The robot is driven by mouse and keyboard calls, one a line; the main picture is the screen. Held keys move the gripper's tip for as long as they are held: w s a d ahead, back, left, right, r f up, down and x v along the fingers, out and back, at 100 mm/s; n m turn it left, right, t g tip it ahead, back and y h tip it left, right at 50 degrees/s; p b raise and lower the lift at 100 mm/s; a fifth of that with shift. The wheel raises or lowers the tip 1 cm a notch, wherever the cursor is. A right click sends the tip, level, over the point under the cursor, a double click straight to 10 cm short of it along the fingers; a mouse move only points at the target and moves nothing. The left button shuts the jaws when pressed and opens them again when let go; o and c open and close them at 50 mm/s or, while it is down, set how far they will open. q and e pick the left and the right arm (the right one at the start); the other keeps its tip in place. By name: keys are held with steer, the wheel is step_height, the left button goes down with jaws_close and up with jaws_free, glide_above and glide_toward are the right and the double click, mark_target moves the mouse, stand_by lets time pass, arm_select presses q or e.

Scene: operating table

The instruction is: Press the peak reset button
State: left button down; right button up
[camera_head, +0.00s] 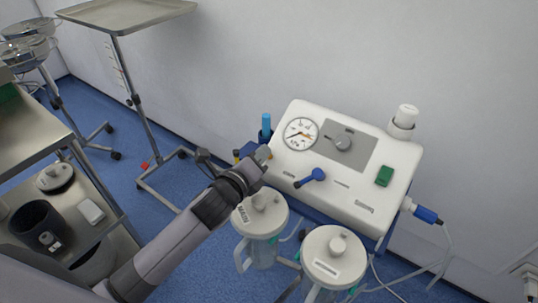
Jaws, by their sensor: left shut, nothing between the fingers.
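A white suction device (350,197) stands by the wall at right of centre. Its face has a round dial gauge (300,134), a grey panel with a grey knob (343,142), a blue lever (311,178) and a green switch (384,175). I cannot make out any label reading peak reset. My left gripper (263,154) is shut and empty, at the left edge of the device, left of and below the gauge. I cannot tell whether it touches the device. My right gripper is not in view.
Two lidded canisters (258,214) (333,253) hang in front of the device. A white cap (404,117) stands at its top right, and a blue connector with a hose (428,215) at its right side. A tray stand (127,14) and a steel cart (30,135) are at left.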

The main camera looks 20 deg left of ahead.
arm_select(q)
steer(key=shift+w+f, duration=0.1)
steer(key=shift+f, duration=0.05)
steer(key=shift+w+d+f, duration=0.1)
steer(key=shift+w+f, duration=0.05)
steer(key=shift+f, duration=0.05)
steer(key=shift+w+f+b, duration=0.2)
steer(key=shift+f+b, duration=0.1)
steer(key=shift+b, duration=0.1)
stand_by(0.8)
steer(key=shift+s+r+p, duration=0.45)
steer(key=shift+r+p, duration=0.2)
steer(key=shift+p, duration=0.3)
steer(key=s+r+p, duration=0.1)
steer(key=r+p, duration=0.1)
steer(key=s+a+r+p, duration=0.1)
steer(key=r+p, duration=0.1)
steer(key=p, duration=0.1)
steer(key=shift+s+a, duration=0.1)
steer(key=shift+s, duration=0.3)
